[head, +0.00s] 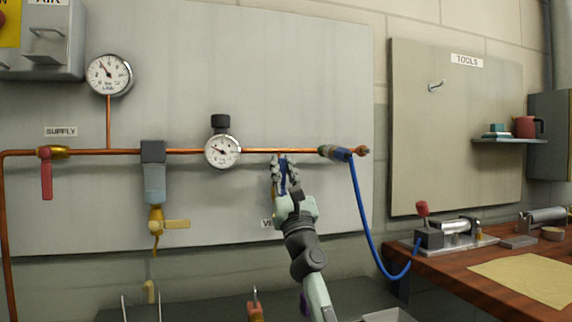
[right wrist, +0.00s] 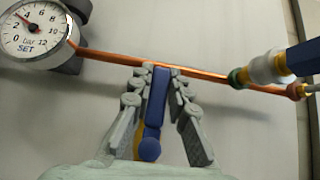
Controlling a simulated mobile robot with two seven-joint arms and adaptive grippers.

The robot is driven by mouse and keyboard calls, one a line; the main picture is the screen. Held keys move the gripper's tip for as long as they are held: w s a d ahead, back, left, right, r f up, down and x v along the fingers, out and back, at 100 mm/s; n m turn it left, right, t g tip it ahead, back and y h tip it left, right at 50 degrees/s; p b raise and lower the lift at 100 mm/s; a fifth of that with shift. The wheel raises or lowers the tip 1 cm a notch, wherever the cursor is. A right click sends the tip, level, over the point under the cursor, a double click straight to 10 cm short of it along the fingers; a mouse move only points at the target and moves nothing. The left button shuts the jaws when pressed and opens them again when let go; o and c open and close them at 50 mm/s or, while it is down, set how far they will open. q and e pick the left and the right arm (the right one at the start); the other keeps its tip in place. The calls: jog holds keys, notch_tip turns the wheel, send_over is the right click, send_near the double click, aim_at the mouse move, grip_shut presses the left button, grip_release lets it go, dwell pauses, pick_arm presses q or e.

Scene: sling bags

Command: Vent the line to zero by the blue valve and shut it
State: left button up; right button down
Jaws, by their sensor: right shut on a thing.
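The blue valve (head: 282,180) sits under the copper pipe on the grey panel, above a partly hidden label. My right gripper (head: 285,172) reaches up to it from below. In the right wrist view its fingers (right wrist: 158,100) lie on both sides of the blue handle (right wrist: 153,115), shut on it. The handle hangs down, crosswise to the pipe. The regulator gauge (head: 222,151), marked SET, shows its needle off zero at upper left in the wrist view (right wrist: 35,32). The upper gauge (head: 109,75) also has its needle toward upper left. My left gripper is out of view.
The red supply handle (head: 46,178) hangs down at left. A filter with a yellow drain valve (head: 156,220) hangs from the pipe. A blue hose (head: 362,215) runs from the coupling (head: 335,153) to a clamp device on the wooden bench (head: 480,265) at right.

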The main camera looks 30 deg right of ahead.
jog(key=shift+a+n+y, duration=0.2)
jog(key=shift+n+y, duration=0.2)
jog(key=shift+y, duration=0.1)
jog(key=c, duration=1.4)
grip_release()
jog(key=shift+c, duration=0.2)
jog(key=v, duration=0.7)
jog(key=shift+f, duration=0.2)
jog(key=shift+s+f, duration=0.1)
jog(key=shift+s, duration=0.05)
